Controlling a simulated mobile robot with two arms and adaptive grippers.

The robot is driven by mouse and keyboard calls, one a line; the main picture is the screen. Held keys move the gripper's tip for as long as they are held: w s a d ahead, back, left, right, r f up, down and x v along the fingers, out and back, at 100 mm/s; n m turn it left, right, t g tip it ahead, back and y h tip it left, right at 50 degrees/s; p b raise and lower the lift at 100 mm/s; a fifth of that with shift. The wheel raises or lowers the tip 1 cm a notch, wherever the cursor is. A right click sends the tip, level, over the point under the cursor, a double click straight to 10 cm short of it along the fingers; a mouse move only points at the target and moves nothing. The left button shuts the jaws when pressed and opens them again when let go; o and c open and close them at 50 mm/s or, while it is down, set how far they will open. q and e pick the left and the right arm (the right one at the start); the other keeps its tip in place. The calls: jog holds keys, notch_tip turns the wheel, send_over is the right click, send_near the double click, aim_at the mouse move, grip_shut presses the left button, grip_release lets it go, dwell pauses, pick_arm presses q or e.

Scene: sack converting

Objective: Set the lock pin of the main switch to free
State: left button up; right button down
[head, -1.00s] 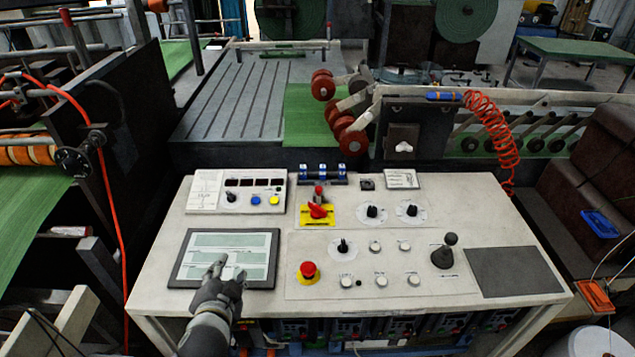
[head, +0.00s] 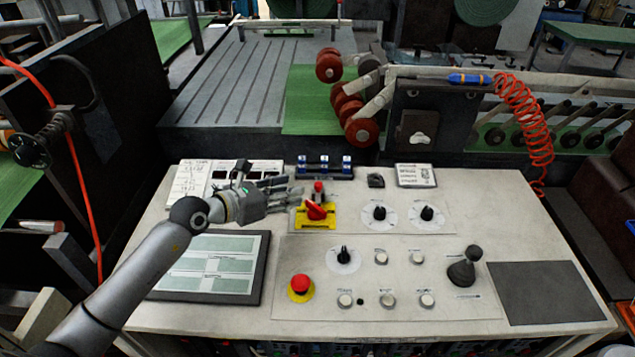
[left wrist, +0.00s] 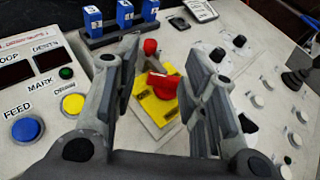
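The main switch (head: 316,211) is a red rotary handle on a yellow plate (head: 302,222) on the console. It also shows in the left wrist view (left wrist: 163,86). The lock pin (head: 319,187) has a red knob and stands just behind the handle; its knob shows in the left wrist view (left wrist: 150,47). I cannot tell whether the pin is seated. My left gripper (head: 291,193) is just left of the pin. In the left wrist view its fingers (left wrist: 165,62) are apart and empty, with pin and handle visible between them. My right gripper is out of view.
A rack of blue blocks (head: 325,167) stands behind the pin. Two dials (head: 380,213) are to the right, a red emergency button (head: 301,284) in front, and a joystick (head: 465,268) farther right. A flat screen (head: 211,268) lies under my left arm.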

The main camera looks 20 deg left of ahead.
aim_at(316, 185)
pick_arm(q)
jog(key=shift+w+a+f, duration=0.2)
jog(key=shift+a+f, duration=0.15)
jog(key=shift+a, duration=0.1)
jog(key=shift+w+y, duration=0.1)
jog(key=shift+y, duration=0.2)
jog(key=shift+w+d+f, duration=0.1)
jog(key=shift+w+d, duration=0.05)
jog(key=shift+w, duration=0.05)
jog(key=p+x, duration=0.2)
jog(key=x, duration=0.5)
jog(key=shift+w+d+f, duration=0.15)
jog(key=shift+d, duration=0.1)
jog(key=shift+x, duration=1.1)
jog(key=shift+f, duration=0.1)
grip_shut()
